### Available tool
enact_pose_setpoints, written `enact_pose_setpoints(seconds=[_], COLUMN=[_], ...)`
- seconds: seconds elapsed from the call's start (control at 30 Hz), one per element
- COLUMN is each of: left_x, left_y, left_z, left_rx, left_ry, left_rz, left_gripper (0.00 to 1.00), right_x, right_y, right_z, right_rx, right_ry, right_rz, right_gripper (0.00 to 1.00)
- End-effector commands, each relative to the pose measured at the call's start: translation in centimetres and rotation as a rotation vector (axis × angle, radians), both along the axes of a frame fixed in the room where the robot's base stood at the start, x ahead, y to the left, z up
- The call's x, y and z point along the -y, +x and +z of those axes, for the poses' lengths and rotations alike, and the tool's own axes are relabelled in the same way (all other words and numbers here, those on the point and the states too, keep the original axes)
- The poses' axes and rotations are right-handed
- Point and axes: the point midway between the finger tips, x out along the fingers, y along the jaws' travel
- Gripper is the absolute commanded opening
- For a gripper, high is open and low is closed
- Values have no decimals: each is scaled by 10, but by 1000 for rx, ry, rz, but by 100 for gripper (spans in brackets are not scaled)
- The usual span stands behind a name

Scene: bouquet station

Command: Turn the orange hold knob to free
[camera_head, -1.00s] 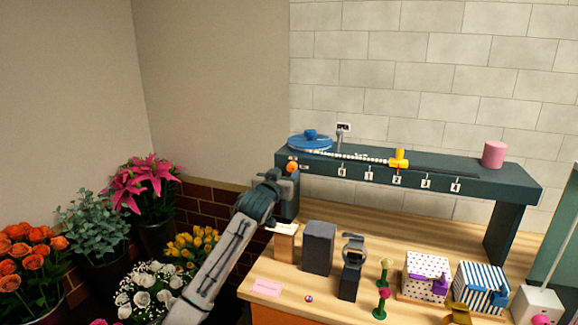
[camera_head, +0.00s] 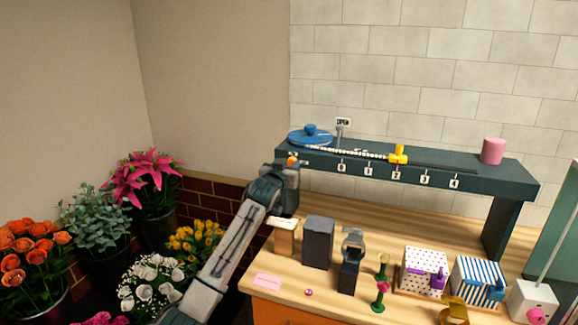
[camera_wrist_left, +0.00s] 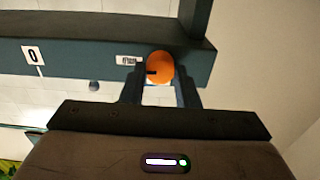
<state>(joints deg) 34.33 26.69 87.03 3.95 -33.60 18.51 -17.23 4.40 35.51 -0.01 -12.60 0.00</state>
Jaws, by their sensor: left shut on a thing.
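The orange hold knob (camera_head: 292,160) sits on the front face of the dark green raised shelf (camera_head: 440,180), near its left end. My left gripper (camera_head: 289,168) is at the knob and hides part of it in the head view. In the left wrist view the knob (camera_wrist_left: 160,67) is round with a dark mark on its left side. The left gripper (camera_wrist_left: 160,88) has its two fingers on either side of the knob and is shut on it. A small label (camera_wrist_left: 128,60) lies beside the knob, too small to read. My right gripper is not in view.
On the shelf stand a blue disc (camera_head: 310,137), a yellow slider (camera_head: 398,153), an "OPEN" sign (camera_head: 343,122) and a pink cylinder (camera_head: 492,150). Below are a dark grey block (camera_head: 318,242), a dotted box (camera_head: 425,270) and a striped box (camera_head: 478,280). Flower buckets stand at left.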

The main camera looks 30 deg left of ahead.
Motion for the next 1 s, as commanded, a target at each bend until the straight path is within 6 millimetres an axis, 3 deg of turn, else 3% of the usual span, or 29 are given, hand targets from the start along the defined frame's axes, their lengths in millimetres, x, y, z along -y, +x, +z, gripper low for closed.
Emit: enact_pose_setpoints(seconds=[0.37, 1.0], left_x=[0, -2], left_y=[0, 0], left_z=[-2, -4], left_rx=[23, 157], left_ry=[-97, -651], left_rz=[0, 0], left_gripper=[5, 5], right_x=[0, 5], right_y=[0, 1], right_z=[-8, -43], right_rx=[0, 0], right_ry=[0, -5], right_rz=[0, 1], right_gripper=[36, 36])
